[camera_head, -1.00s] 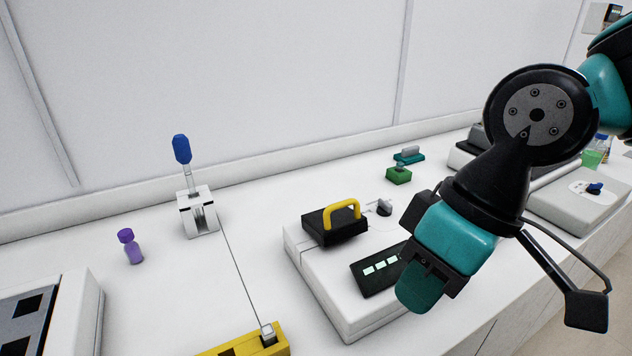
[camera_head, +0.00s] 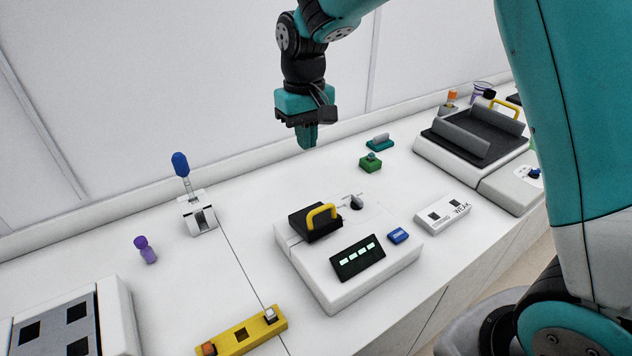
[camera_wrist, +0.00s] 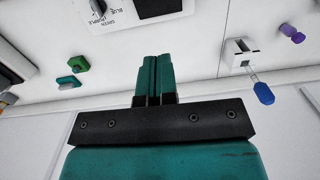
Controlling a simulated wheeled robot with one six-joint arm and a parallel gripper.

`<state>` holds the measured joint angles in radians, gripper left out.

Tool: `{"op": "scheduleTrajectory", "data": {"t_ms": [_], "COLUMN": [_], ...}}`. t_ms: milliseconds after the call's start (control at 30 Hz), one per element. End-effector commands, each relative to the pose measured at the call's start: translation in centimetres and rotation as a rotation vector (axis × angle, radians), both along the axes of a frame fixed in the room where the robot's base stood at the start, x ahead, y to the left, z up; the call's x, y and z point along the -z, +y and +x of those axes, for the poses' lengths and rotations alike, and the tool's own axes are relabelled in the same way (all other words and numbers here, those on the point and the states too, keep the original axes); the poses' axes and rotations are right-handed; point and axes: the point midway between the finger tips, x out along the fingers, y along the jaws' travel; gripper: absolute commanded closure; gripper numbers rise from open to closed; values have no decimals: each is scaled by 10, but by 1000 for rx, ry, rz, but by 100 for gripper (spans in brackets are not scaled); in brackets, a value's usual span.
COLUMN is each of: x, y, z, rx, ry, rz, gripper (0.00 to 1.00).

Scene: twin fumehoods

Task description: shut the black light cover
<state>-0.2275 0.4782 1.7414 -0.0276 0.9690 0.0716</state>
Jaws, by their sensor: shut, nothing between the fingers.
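The black light cover (camera_head: 304,228) with its yellow arched handle (camera_head: 321,215) sits on the back left of a white instrument (camera_head: 310,277). Its lid seems to lie low on the instrument, but I cannot tell whether it is fully shut. My gripper (camera_head: 308,143) is in the air above and behind the cover, pointing down, near the back wall. It touches nothing. In the wrist view my gripper (camera_wrist: 154,62) has its teal fingers together and empty, and a dark block, probably part of the cover, shows at the top edge.
A yellow block (camera_head: 243,336) lies in front. A green block (camera_head: 371,162) lies behind; a white box marked WEAK (camera_head: 442,214) and a black-topped device (camera_head: 470,140) stand right.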

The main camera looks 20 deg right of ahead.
Motion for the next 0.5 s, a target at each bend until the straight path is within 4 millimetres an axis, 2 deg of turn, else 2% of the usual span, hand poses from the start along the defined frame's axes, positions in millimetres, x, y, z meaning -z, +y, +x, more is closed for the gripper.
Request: {"op": "scheduleTrajectory", "data": {"t_ms": [400, 500], "x": [81, 95], "y": [0, -1], "z": [-6, -14], "rx": [-1, -2], "ry": [7, 6], "rz": [-1, -1], "gripper": [100, 100]}}
